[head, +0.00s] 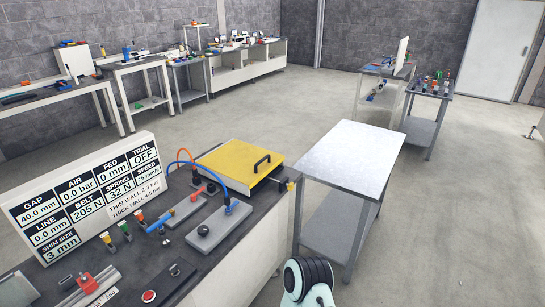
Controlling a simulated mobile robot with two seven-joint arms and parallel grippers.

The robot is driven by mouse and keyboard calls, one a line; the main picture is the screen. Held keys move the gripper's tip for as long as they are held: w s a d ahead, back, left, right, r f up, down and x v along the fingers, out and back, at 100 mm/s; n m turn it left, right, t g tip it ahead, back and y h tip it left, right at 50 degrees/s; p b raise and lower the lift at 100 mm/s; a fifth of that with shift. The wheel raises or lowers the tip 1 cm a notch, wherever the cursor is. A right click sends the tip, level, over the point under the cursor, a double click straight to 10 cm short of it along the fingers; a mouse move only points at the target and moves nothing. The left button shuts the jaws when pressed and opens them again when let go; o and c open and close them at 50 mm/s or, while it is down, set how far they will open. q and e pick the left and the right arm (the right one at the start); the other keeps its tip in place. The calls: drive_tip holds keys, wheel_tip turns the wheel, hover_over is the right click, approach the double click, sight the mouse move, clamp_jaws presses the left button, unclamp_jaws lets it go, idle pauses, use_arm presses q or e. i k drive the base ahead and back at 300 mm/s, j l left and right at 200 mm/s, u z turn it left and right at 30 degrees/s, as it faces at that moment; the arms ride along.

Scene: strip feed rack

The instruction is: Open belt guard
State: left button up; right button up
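The belt guard (233,158) is a flat yellow lid with a black bar handle (262,163) near its right edge. It lies down flat on a pale housing at the far end of the dark bench, so it looks closed. Whatever is under it is hidden. Neither of my grippers shows in the head view. Only a pale, black-ribbed part of my arm shows at the bottom edge, apart from the guard.
A readout board (88,192) stands on the bench's left side. Levers, coloured knobs, orange and blue hoses and a red button (149,296) crowd the bench (215,268). A bare metal table (352,150) stands right of the guard. Open floor lies beyond.

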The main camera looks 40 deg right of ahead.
sight(247, 164)
drive_tip(key=z, duration=0.95)
drive_tip(key=i+l+u, duration=0.1)
drive_tip(key=u, duration=0.25)
drive_tip(key=i+l+u, duration=0.1)
drive_tip(key=l+u, duration=0.4)
drive_tip(key=u, duration=0.25)
drive_tip(key=l+u, duration=0.4)
drive_tip(key=l, duration=0.7)
drive_tip(key=l+u, duration=0.1)
drive_tip(key=l, duration=1)
